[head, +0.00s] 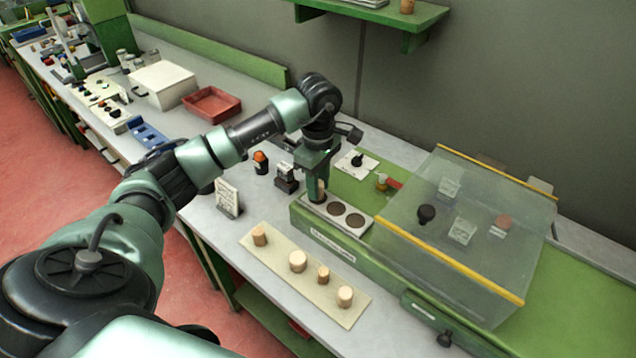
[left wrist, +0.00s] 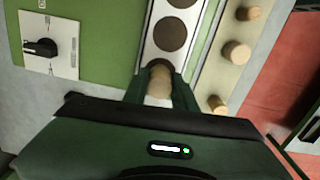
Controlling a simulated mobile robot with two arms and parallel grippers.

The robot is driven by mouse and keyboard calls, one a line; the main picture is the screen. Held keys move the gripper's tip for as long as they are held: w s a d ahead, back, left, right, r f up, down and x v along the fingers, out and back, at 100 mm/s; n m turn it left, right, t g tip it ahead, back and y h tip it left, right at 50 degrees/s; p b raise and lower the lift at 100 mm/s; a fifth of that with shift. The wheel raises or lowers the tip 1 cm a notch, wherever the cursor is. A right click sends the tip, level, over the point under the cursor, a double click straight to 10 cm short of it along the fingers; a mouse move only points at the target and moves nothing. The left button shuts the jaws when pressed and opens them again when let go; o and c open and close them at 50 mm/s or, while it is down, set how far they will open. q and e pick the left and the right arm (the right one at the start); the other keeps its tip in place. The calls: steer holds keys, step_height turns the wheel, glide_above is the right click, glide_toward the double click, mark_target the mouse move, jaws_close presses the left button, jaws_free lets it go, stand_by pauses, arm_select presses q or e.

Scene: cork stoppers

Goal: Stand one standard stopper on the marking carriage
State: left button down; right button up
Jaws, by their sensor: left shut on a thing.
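My left gripper (head: 317,198) points down over the left end of the marking carriage (head: 347,228), a pale metal plate with dark round spots. It is shut on a cork stopper (left wrist: 159,80), which shows between the fingers in the left wrist view and is mostly hidden by them in the head view. The stopper looks upright; I cannot tell whether its base touches the carriage (left wrist: 192,47). Two other spots on the carriage are bare. Several stoppers of differing width, among them one at the left end (head: 259,235), stand on a beige board (head: 278,264) in front. My right gripper is not in view.
A clear cover (head: 450,215) with yellow edges stands right of the carriage. A card with a black knob (head: 357,159) lies behind. A white sign (head: 228,198) and a small dark device (head: 287,178) stand to the left. A red tray (head: 211,104) is farther back.

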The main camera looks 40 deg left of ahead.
arm_select(q)
steer(key=shift+f, duration=0.2)
steer(key=c, duration=1.1)
jaws_free()
steer(key=shift+r, duration=0.1)
steer(key=shift+c, duration=0.2)
steer(key=shift+r, duration=0.55)
step_height(320, 180, up, 11)
steer(key=b, duration=0.2)
